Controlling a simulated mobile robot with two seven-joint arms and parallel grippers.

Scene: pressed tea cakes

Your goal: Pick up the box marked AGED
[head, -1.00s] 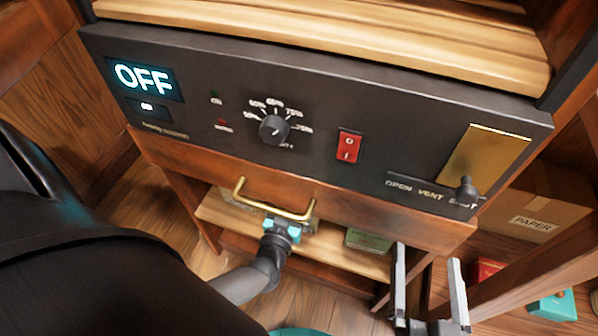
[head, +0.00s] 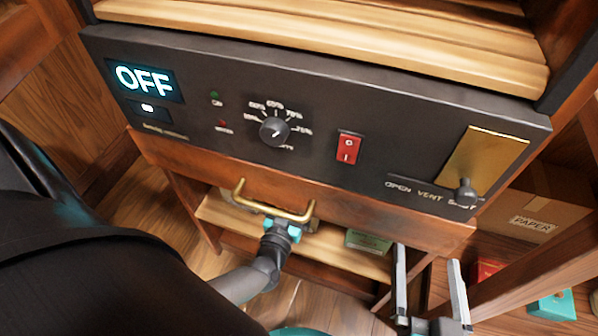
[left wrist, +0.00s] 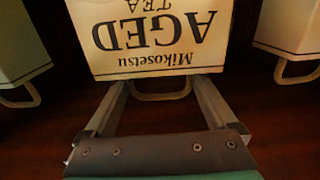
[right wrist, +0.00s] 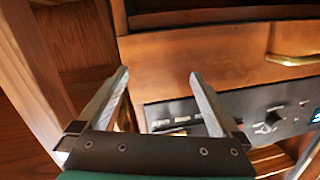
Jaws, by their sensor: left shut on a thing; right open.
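The box marked AGED (left wrist: 150,35) fills the top middle of the left wrist view, its lettering upside down. It is pale, with a loop handle (left wrist: 160,95) at its near end.
A black control panel (head: 320,120) overhangs the area. A green box (head: 368,241) lies on the lower shelf. A PAPER carton (head: 540,205) stands at the right.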

